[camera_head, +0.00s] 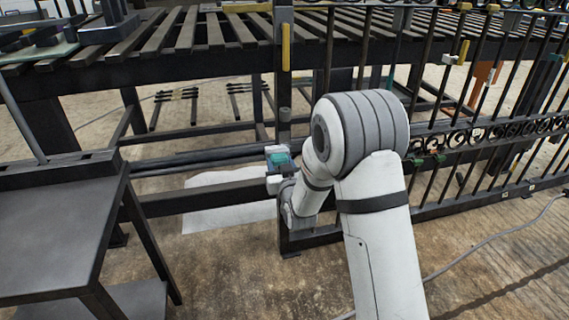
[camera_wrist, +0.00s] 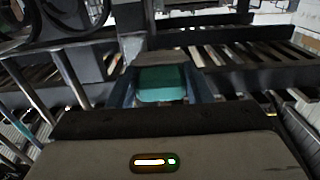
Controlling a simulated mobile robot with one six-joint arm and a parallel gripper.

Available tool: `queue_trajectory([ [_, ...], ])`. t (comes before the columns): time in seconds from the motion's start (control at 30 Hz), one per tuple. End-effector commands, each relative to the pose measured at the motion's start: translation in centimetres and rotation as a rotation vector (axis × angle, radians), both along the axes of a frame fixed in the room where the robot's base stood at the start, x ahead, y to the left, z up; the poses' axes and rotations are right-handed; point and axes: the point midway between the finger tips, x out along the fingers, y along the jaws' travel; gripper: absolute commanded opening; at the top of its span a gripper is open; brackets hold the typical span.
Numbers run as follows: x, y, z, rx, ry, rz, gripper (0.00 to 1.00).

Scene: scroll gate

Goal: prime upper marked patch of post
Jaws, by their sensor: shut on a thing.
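The dark upright post (camera_head: 284,85) stands at the near end of the gate, left of my arm. A narrow yellow strip (camera_head: 286,47) shows on its upper face; I cannot tell whether this is the marked patch. A small grey piece (camera_head: 285,114) sits lower on the post. My gripper (camera_head: 278,162) is low in front of the post, below the yellow strip. It is shut on a teal block (camera_head: 279,157), which also shows between the fingers in the wrist view (camera_wrist: 162,84). Whether the block touches the post is unclear. My arm hides part of the lower post.
A slatted bench (camera_head: 190,32) runs across the back. A dark table (camera_head: 55,225) stands at the left. The gate with scroll rings (camera_head: 490,132) extends right. A white sheet (camera_head: 230,215) and a grey cable (camera_head: 490,240) lie on the floor.

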Motion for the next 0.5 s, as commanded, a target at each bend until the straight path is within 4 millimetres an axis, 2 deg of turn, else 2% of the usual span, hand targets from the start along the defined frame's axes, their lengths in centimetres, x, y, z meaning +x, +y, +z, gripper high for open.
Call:
queue_trajectory([
  [0.27,0.2,0.0,1.4,0.001,-0.002,-0.001,0.27],
  [0.5,0.5,-0.8,1.3,0.000,0.000,-0.003,0.27],
])
